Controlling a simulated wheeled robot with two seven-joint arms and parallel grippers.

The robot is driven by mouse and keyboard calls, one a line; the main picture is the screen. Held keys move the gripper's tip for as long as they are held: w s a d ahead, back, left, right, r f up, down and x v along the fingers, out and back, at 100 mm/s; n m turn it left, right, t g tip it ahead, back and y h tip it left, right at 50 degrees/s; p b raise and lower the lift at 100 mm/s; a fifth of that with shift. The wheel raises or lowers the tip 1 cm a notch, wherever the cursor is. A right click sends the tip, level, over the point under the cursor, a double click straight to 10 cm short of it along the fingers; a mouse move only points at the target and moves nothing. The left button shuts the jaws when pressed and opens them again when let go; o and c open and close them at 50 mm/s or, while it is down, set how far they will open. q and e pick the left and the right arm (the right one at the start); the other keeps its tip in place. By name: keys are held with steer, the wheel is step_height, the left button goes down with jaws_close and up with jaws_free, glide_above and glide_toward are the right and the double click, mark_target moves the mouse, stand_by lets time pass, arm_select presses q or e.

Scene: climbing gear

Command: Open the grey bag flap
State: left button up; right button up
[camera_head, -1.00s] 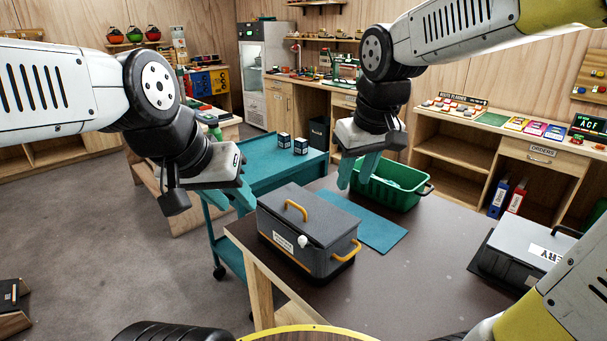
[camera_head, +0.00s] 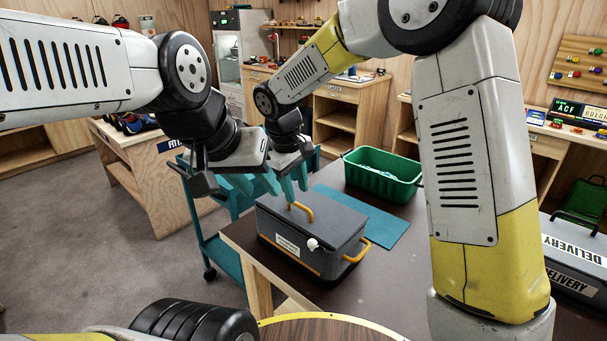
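The grey bag (camera_head: 325,222) is boxy and stands on the dark table, with a white label and a white knob on its front. Its flap (camera_head: 335,217) lies flat and closed on top, with a yellow-orange handle (camera_head: 301,211) near its left end.
A green bin (camera_head: 382,178) stands on the table behind the bag, next to a teal mat (camera_head: 384,232). Black-and-white delivery boxes (camera_head: 575,265) are at the right. A teal cart (camera_head: 222,255) stands left of the table. My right arm crosses in front of the table's right part.

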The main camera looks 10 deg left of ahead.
mark_target(299, 205)
steer(key=shift+w+d+f, duration=0.1)
steer(key=shift+w+f, duration=0.05)
steer(key=shift+f, duration=0.7)
steer(key=shift+w+d+f, duration=0.1)
steer(key=shift+f, duration=0.75)
steer(key=shift+w+d+f, duration=0.1)
steer(key=shift+w+f, duration=0.05)
steer(key=shift+f, duration=0.7)
jaws_close()
